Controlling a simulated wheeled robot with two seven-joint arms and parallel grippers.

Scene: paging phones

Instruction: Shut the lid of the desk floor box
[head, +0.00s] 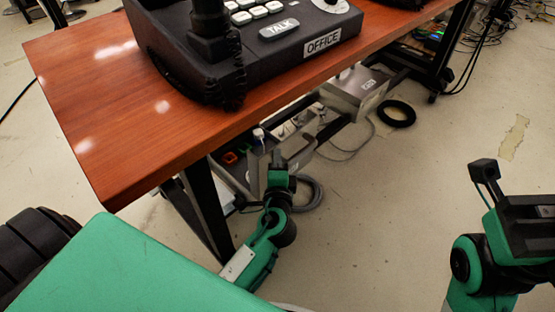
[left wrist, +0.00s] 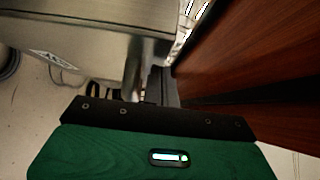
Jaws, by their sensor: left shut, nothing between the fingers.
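The desk floor box (head: 232,180) is under the desk, with small coloured sockets showing in its open inside; the desk and my left arm hide part of it. A grey panel (head: 355,95) with a white label, which may be its lid, stands to the right. A labelled grey panel (left wrist: 85,45) also fills the upper left of the left wrist view. My left gripper (head: 285,150) is shut and empty beside the open box, below the desk edge; whether it touches the panel I cannot tell. My right gripper (head: 525,215) is at the right, partly cut off, over clear floor.
The wooden desk (head: 95,85) overhangs the box and carries a black phone (head: 265,50) labelled OFFICE. A dark desk leg (head: 207,205) stands left of my left arm. A black cable ring (head: 397,114) and grey cable coils lie on the floor. Floor at right is clear.

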